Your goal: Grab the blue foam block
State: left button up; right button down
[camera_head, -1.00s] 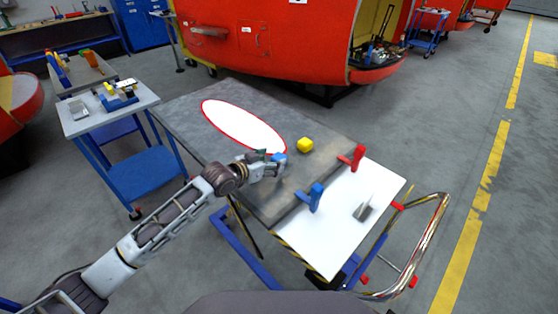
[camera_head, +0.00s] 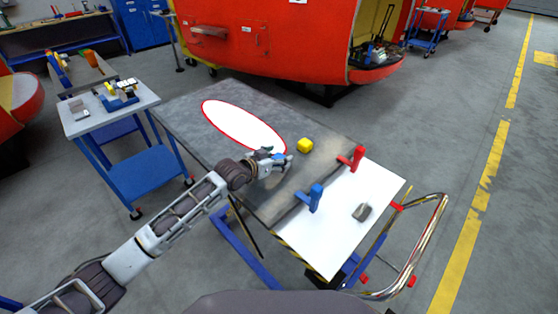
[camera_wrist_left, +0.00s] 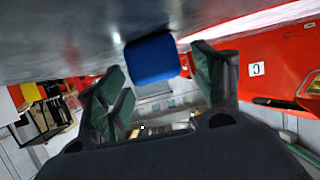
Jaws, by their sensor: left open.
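The blue foam block (camera_wrist_left: 152,58) sits on the grey tabletop in the left wrist view, between and slightly past the spread fingers. In the head view only a small bit of the blue block (camera_head: 279,156) shows, as the fingers hide most of it. My left gripper (camera_head: 282,156) is open with its fingers on either side of the block, near the red-rimmed white oval. It also shows in the wrist view (camera_wrist_left: 160,88) with a gap between the fingers. I cannot tell whether a finger touches the block. My right gripper is not in view.
A red clamp (camera_head: 352,159) and a blue clamp (camera_head: 315,198) stand at the white panel (camera_head: 330,235), which carries a grey object (camera_head: 362,212). The table (camera_head: 190,115) is clear at its far left.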

pick_arm(q)
jog(key=shift+w+d+f, duration=0.25)
jog(key=shift+w+d, duration=0.1)
jog(key=shift+w, duration=0.05)
jog(key=c, duration=0.9)
